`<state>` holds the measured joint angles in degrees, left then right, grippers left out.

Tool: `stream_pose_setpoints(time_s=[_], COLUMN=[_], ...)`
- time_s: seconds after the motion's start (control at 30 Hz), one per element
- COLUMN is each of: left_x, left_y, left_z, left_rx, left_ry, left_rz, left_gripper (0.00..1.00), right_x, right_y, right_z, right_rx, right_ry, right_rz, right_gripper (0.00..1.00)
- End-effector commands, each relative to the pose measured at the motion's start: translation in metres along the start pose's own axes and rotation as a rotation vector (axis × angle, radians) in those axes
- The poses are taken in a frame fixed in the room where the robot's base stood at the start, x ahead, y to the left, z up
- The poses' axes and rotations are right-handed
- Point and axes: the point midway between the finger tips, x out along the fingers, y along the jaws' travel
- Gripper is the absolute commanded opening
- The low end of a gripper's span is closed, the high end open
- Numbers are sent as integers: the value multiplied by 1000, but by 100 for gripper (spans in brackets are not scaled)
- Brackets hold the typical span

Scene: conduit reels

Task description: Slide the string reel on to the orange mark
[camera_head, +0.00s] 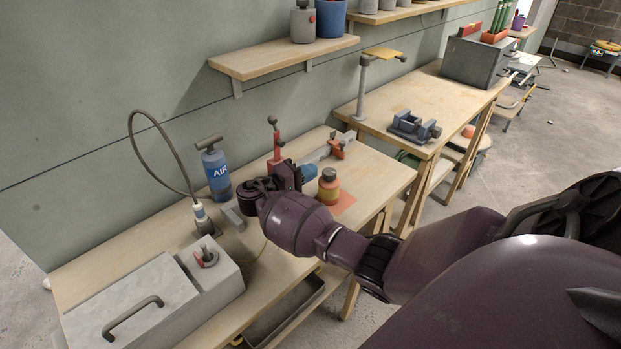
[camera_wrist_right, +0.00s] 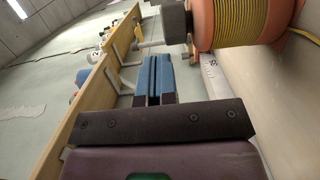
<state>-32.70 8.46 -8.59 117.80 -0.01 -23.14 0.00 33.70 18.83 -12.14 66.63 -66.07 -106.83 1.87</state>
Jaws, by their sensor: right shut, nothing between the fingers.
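The string reel (camera_head: 329,188) stands upright on the workbench, orange at its ends with yellow string round its middle. The orange mark (camera_head: 344,203) is a flat patch at the bench's front edge. The reel hides part of it, and I cannot tell how far the reel sits over it. My right gripper (camera_head: 309,172) is shut and empty, its blue fingertips just behind and left of the reel. In the wrist view the shut fingers (camera_wrist_right: 153,75) are beside the large, close reel (camera_wrist_right: 242,22). Contact is unclear. My left gripper is not in view.
A blue air pump (camera_head: 215,172) and a grey box (camera_head: 135,300) stand to the left. The bench right of the mark is clear.

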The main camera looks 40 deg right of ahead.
Motion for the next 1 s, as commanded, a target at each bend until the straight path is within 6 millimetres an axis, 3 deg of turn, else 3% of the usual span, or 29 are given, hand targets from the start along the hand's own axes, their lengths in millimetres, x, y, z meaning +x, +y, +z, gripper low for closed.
stream_pose_setpoints(time_s=[0.13,0.3,0.67,1.0], left_x=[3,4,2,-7], left_y=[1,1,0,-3], left_z=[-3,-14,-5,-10], left_rx=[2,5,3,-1], left_ry=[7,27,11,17], left_rz=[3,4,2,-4], left_gripper=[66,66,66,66], right_x=[0,6,7,25], right_y=[-18,-13,-14,-11], right_z=[0,6,7,24], right_rx=[-1,4,3,5], right_ry=[1,1,1,0], right_rz=[0,0,0,-1], right_gripper=[0,0,0,0])
